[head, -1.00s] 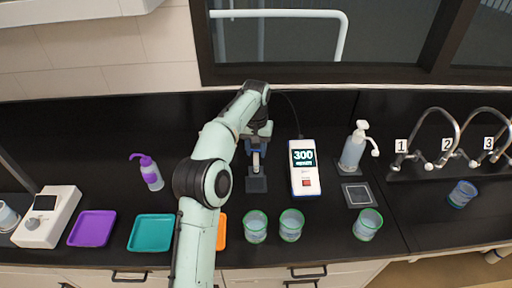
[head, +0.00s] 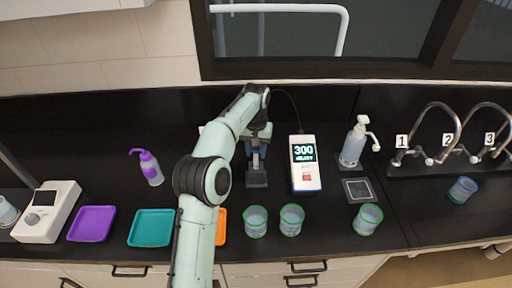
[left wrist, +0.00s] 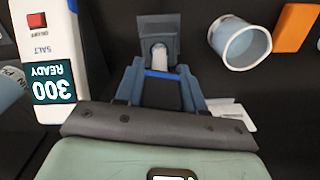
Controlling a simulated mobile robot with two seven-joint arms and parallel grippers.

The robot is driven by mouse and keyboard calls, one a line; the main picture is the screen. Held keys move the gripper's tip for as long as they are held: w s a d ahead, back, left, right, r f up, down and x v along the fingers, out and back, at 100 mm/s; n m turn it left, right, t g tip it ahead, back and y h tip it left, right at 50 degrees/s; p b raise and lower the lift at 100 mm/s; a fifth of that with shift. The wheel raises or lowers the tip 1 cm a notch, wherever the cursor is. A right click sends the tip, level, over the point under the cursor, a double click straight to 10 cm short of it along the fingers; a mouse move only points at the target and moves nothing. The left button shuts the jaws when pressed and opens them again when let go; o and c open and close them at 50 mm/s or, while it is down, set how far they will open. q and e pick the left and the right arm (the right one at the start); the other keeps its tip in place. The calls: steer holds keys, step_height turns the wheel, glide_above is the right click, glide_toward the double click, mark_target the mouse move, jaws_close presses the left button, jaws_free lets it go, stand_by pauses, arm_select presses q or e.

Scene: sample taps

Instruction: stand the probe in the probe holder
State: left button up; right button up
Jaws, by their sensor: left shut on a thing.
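The probe holder (head: 257,180) is a small dark grey stand left of the meter, and it also shows at the top of the left wrist view (left wrist: 152,27). My left gripper (head: 256,148) is right above and behind the holder. It is shut on the probe, whose pale grey end (left wrist: 159,54) shows between the fingers and the holder in the left wrist view. A blue band shows between the fingers. The probe's end overlaps the holder; I cannot tell how deep it sits in it. Most of the probe is hidden by the gripper. My right gripper is not in view.
The white meter (head: 305,170) reads 300 READY, and its dark cable arcs behind my gripper. Green-rimmed beakers (head: 255,221) stand in front. Purple (head: 92,224), teal (head: 151,229) and orange (head: 221,227) trays lie left. A pump bottle (head: 354,145) and taps (head: 419,158) stand right.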

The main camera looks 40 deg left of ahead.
mark_target(256, 158)
arm_select(q)
steer(key=shift+f+b, duration=0.35)
steer(key=shift+f, duration=1.6)
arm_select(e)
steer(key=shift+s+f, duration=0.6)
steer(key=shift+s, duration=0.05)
arm_select(q)
steer(key=o, duration=1.7)
steer(key=shift+c, duration=0.2)
steer(key=shift+r, duration=0.1)
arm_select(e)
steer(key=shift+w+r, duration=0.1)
arm_select(q)
steer(key=shift+w+r+p, duration=0.15)
steer(key=shift+r+p, duration=0.45)
steer(key=shift+r, duration=2.8)
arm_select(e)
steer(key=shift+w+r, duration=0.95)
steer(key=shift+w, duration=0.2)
